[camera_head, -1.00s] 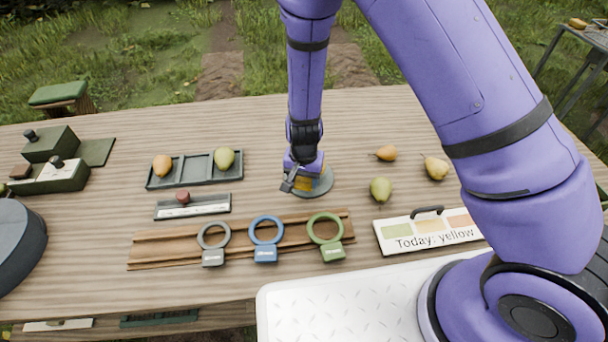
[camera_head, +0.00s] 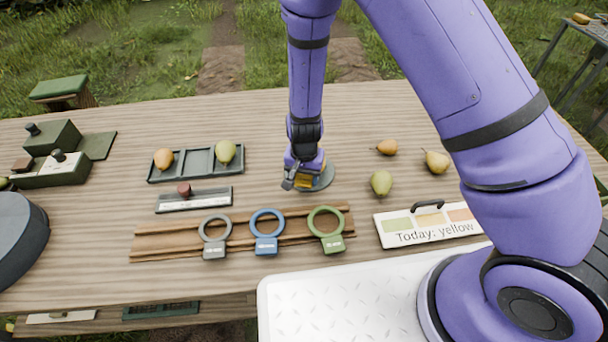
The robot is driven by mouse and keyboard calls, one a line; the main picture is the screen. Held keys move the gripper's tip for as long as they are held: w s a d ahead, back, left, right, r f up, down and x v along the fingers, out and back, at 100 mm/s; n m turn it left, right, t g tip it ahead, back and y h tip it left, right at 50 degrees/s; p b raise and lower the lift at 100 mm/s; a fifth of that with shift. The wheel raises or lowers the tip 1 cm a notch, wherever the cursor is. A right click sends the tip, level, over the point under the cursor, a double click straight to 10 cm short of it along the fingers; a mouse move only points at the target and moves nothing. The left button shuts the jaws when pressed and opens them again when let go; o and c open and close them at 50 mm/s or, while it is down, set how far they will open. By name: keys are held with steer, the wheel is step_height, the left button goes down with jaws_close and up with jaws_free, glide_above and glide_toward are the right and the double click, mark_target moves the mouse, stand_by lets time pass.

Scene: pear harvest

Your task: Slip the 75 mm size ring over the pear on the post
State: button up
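Three size rings rest on a wooden rack: a grey ring (camera_head: 214,235), a blue ring (camera_head: 267,231) and a green ring (camera_head: 327,228). Their tag lettering is too small to read, so I cannot tell which is 75 mm. My gripper (camera_head: 303,184) points down over a round grey-green base (camera_head: 324,177) in the middle of the table. Something yellow-orange (camera_head: 303,181) shows at the gripper, mostly hidden; I cannot tell whether it is the pear on the post. The fingers are too small and covered to judge.
A divided tray (camera_head: 195,162) holds two pears at the left. Loose pears (camera_head: 381,183) lie at the right. A sign reading "Today: yellow" (camera_head: 430,227) stands front right. A stamp pad (camera_head: 194,199) lies behind the wooden rack (camera_head: 165,243).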

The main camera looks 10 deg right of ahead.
steer(key=o, duration=0.5)
steer(key=shift+w+d+f, duration=0.2)
steer(key=shift+w+d, duration=0.2)
steer(key=shift+w, duration=0.05)
steer(key=shift+w+r, duration=0.1)
steer(key=shift+r, duration=0.5)
steer(key=r, duration=0.6)
steer(key=s+r, duration=0.1)
steer(key=r, duration=0.3)
steer(key=shift+a, duration=0.35)
